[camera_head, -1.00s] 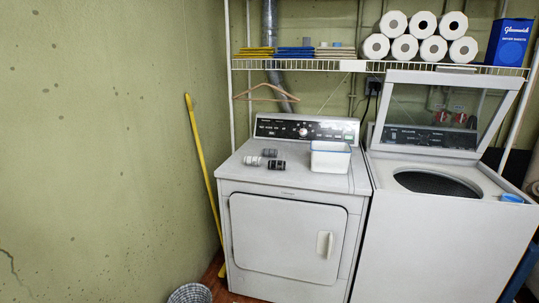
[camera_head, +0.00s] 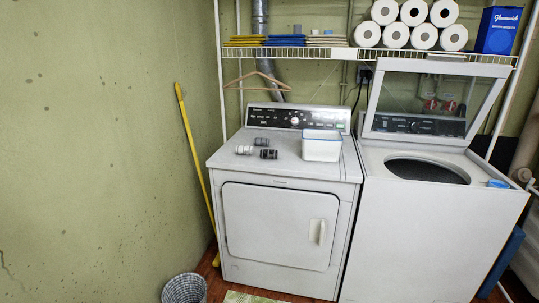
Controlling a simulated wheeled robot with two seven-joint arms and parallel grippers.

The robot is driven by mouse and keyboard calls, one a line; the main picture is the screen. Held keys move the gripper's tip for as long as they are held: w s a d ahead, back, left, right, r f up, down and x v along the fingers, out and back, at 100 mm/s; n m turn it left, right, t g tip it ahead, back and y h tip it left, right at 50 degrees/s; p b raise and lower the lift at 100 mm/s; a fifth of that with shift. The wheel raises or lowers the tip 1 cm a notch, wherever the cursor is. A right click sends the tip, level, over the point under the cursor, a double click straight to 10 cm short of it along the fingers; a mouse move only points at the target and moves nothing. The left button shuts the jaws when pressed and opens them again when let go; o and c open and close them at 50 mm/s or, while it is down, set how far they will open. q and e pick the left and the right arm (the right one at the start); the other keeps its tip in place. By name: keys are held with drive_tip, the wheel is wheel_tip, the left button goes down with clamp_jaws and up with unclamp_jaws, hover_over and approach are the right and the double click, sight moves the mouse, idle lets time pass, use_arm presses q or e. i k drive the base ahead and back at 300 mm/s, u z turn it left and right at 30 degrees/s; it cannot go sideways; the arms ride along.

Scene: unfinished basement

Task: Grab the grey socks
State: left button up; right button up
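Several small rolled socks lie on the left part of the white dryer's top (camera_head: 222,158). One dark grey roll (camera_head: 262,141) lies at the back. A light grey or whitish roll (camera_head: 244,150) lies in front of it to the left, and a black-looking roll (camera_head: 268,154) lies to the right. They are too small to tell their exact shades. A white tub with a blue rim (camera_head: 321,149) stands on the dryer to their right. Neither of my grippers is in view.
An open-lidded washer (camera_head: 430,235) stands right of the dryer. A wire shelf (camera_head: 375,54) with paper rolls hangs above. A yellow pole (camera_head: 193,150) leans at the left wall. A grey basket (camera_head: 184,289) and a pale mat (camera_head: 250,297) are on the floor.

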sight(262, 143)
drive_tip(key=z, duration=0.25)
drive_tip(key=i, duration=0.8)
drive_tip(key=z, duration=0.45)
drive_tip(key=i, duration=1.4)
